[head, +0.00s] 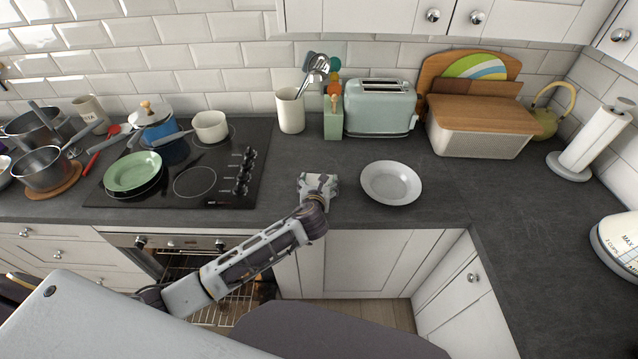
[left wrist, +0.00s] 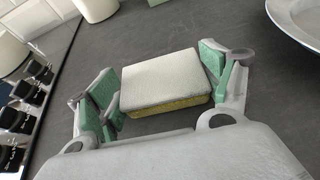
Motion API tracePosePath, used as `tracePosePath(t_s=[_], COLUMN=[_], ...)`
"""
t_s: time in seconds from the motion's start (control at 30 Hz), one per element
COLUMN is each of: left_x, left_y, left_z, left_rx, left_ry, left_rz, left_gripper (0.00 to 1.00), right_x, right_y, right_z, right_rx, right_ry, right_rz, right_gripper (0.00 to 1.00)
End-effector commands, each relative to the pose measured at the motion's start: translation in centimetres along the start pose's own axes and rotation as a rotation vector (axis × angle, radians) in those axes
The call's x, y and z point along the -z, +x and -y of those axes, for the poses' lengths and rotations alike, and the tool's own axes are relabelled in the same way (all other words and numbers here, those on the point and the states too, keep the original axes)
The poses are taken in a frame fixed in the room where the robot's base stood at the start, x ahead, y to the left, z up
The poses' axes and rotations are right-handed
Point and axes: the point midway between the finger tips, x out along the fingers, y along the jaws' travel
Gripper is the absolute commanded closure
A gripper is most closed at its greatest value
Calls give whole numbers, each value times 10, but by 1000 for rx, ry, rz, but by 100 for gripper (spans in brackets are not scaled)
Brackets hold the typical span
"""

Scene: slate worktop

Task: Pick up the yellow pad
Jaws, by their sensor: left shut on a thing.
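The yellow pad (left wrist: 165,82) shows in the left wrist view as a block with a pale, whitish top and a yellow lower edge. It sits between the green-lined fingers of my left gripper (left wrist: 163,85), which is shut on it. In the head view my left gripper (head: 319,182) is low over the worktop, between the cooktop and the grey plate. The pad cannot be made out there, hidden by the gripper. My right gripper is not in view.
The grey plate (head: 391,183) lies just right of my left gripper. The cooktop (head: 213,183) with pans and a green bowl (head: 133,172) is to the left. A utensil crock (head: 290,111), toaster (head: 380,109) and bread bin (head: 478,132) stand behind.

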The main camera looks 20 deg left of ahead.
Motion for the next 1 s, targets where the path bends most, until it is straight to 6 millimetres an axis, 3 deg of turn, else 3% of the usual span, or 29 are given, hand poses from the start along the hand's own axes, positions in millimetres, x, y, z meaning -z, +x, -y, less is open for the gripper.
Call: tracePosePath(t_s=[0.27, 0.7, 1.0], left_x=[-21, -78, -91], left_y=[-8, -32, -38], left_z=[0, 0, 0], left_rx=[1, 1, 0], left_ry=[0, -1, 1], left_rz=[3, 3, 1], left_gripper=[36, 36, 36], right_x=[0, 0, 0], right_y=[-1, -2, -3], right_z=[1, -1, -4], right_rx=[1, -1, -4], right_ry=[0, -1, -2], right_rz=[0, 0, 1], right_gripper=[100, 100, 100])
